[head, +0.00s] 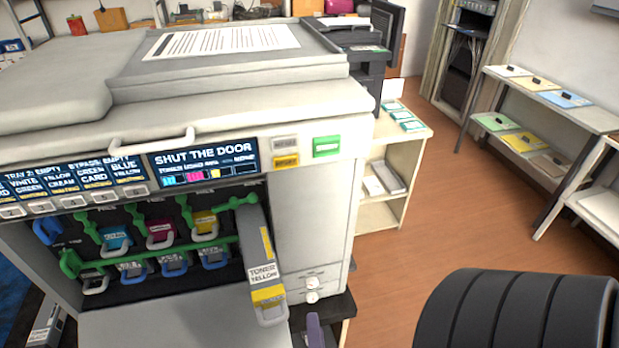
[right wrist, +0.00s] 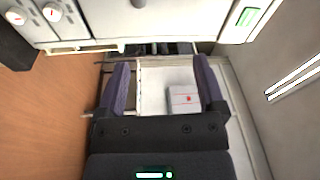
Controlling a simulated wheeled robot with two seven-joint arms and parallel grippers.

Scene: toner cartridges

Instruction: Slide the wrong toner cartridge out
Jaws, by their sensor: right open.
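The printer (head: 318,215) has its front door open, and its screen (head: 205,164) reads "SHUT THE DOOR". A long grey cartridge labelled "TONER YELLOW" (head: 263,274) sticks far out of the bay's right end and tilts down toward me. Cyan (head: 117,241), magenta (head: 160,233) and yellow (head: 204,224) cartridge fronts sit inside the bay. A purple finger of my right gripper (head: 314,330) shows below and right of the protruding cartridge, apart from it. In the right wrist view the right gripper (right wrist: 162,88) is open, with nothing held between its fingers. My left gripper is out of view.
Green levers (head: 90,230) and blue handles (head: 174,266) line the bay. The open door panel (head: 170,325) lies below it. Open floor (head: 440,200) is to the right, before shelves (head: 555,110).

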